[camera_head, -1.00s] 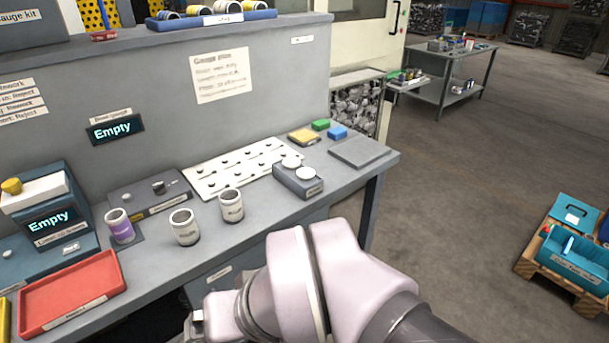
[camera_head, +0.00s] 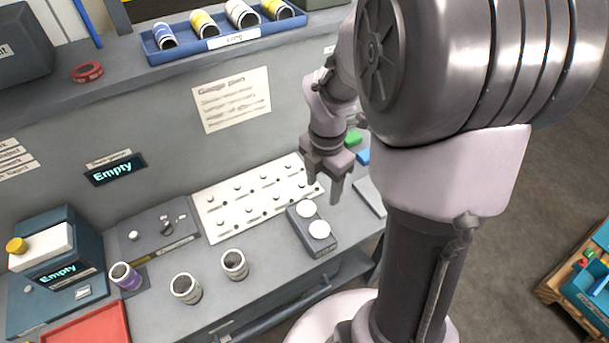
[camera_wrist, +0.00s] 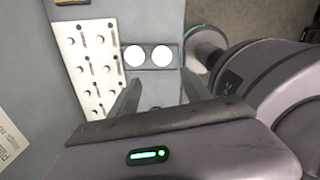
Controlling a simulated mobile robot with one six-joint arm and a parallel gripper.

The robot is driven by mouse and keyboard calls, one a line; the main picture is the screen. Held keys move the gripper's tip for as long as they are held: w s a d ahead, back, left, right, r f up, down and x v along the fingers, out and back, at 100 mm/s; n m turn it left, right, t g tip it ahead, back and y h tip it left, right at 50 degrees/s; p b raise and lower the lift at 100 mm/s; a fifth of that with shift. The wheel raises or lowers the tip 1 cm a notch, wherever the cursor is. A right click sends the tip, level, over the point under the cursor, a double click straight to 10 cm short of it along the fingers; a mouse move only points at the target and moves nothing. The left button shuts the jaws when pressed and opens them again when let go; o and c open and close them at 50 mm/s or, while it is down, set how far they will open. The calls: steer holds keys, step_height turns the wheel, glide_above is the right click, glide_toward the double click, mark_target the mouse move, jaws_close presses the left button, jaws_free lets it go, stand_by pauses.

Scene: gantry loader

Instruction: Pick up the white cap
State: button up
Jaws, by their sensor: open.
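Two round white caps sit on a small dark grey block (camera_head: 317,248) on the bench. In the head view one cap (camera_head: 306,208) is farther back and the other cap (camera_head: 319,229) nearer. The wrist view shows them side by side as a left cap (camera_wrist: 134,56) and a right cap (camera_wrist: 162,56). My gripper (camera_head: 324,196) is open and empty, pointing down above the bench near the far side of the block. In the wrist view the fingertips (camera_wrist: 160,85) lie just below the caps in the picture. Neither cap is between the fingers.
A white pegged board (camera_head: 228,231) lies left of the block. Several labelled cups, including one cup (camera_head: 234,264), stand near the front. A grey back panel with a paper sheet (camera_head: 232,99) rises behind. A blue tray (camera_head: 157,57) of cylinders sits on the upper shelf.

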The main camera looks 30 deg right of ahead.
steer(key=b, duration=0.5)
glide_above(320, 228)
steer(key=f, duration=1.2)
steer(key=shift+a, duration=0.2)
step_height(320, 228, down, 6)
steer(key=shift+d+r+b, duration=0.15)
steer(key=shift+r+b, duration=0.1)
steer(key=shift+b, duration=0.9)
steer(key=shift+r, duration=0.15)
steer(key=shift+c, duration=1.1)
steer(key=c, duration=0.8)
